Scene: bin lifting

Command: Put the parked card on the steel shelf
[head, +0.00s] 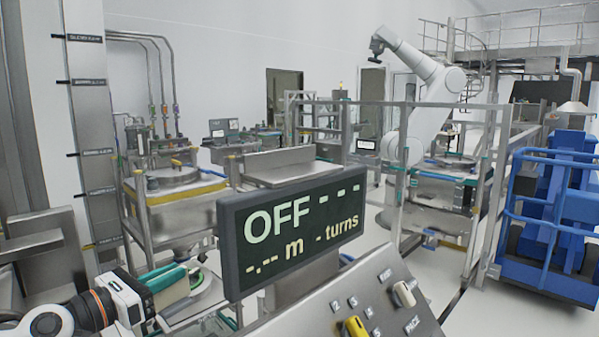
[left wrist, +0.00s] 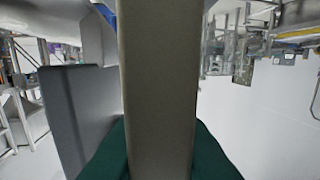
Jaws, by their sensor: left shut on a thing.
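My left gripper (head: 178,287) is at the lower left of the head view, with teal fingers, left of the dark display. In the left wrist view, a long grey-brown flat piece (left wrist: 158,80) runs down the middle between the green fingers, which are shut on it. I cannot tell whether this piece is the card; no card can be made out in the head view. A steel ledge with a raised back (head: 285,172) stands behind the display; whether it is the steel shelf is unclear. My right gripper is not in view.
A dark display (head: 290,228) reading OFF and a sloped key panel (head: 375,305) stand close in front. A steel column (head: 92,140) rises at the left. A blue bin frame (head: 550,225) stands at the right. Pale floor is open between the display and the blue frame.

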